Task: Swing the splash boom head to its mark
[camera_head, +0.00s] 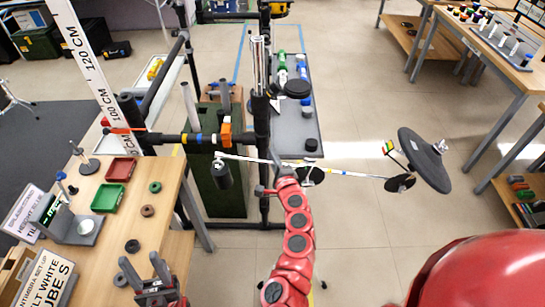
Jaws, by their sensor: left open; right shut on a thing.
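The splash boom looks like a thin pale pole (340,172) with coloured bands, running from the dark pipe frame out to the right. At its right end is a small black disc (400,183), close beside a large dark disc (424,160) with a silver knob. A small red, yellow and green piece (388,148) shows just above the pole; I cannot tell whether it is the mark. My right gripper (284,173) is at the pole, left of its middle, and shut on it; its fingers are partly hidden by my red arm. My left gripper (146,270) is open and empty over the near left table.
The left wooden table (156,212) holds a red tray (120,169), a green tray (107,198), rings and signs. A tall measuring board (88,65) and the pipe frame (262,120) stand behind it. Open floor (350,235) lies below and right of the pole.

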